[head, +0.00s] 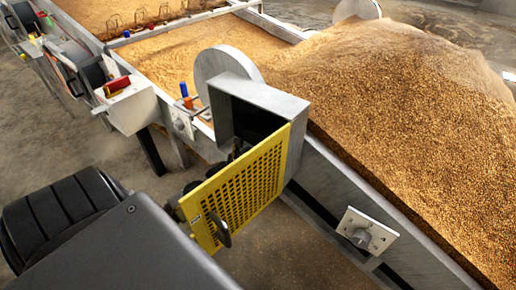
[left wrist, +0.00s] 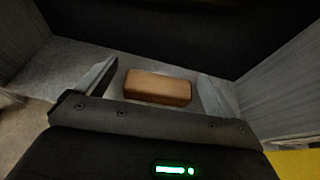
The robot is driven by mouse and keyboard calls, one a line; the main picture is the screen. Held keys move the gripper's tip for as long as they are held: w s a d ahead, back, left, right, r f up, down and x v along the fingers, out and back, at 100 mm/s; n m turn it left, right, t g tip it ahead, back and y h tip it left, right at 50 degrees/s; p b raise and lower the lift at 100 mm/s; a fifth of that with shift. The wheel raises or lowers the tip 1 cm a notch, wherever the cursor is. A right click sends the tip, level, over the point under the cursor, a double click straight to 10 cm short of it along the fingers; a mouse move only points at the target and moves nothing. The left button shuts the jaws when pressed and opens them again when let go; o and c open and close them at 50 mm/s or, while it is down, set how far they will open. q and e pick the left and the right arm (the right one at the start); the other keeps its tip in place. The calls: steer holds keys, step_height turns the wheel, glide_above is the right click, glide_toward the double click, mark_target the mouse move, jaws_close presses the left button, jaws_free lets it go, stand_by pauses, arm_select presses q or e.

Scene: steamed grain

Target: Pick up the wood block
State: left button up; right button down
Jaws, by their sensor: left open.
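The wood block (left wrist: 158,87) is a brown, brick-shaped piece in the left wrist view. It lies on a grey surface inside a dark, walled space. My left gripper (left wrist: 158,83) is open, with one finger on each side of the block and a gap visible at both sides. I cannot tell how far the fingertips reach down beside it. In the head view the block and my left gripper's fingers are hidden around the yellow perforated door (head: 245,185) and the grey metal box (head: 262,92). My right gripper is not in view.
The yellow door stands open from the box, with a dark handle. A grain heap (head: 410,100) lies in a metal trough to the right.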

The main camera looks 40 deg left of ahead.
arm_select(q)
steer(key=c, duration=1)
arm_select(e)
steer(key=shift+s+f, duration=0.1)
arm_select(q)
steer(key=shift+c, duration=0.2)
steer(key=shift+r, duration=0.1)
steer(key=shift+s+r, duration=0.15)
step_height(320, 180, up, 11)
steer(key=p, duration=0.3)
steer(key=s+p, duration=0.4)
steer(key=s, duration=1.5)
steer(key=shift+s+d, duration=0.2)
steer(key=shift+s, duration=0.15)
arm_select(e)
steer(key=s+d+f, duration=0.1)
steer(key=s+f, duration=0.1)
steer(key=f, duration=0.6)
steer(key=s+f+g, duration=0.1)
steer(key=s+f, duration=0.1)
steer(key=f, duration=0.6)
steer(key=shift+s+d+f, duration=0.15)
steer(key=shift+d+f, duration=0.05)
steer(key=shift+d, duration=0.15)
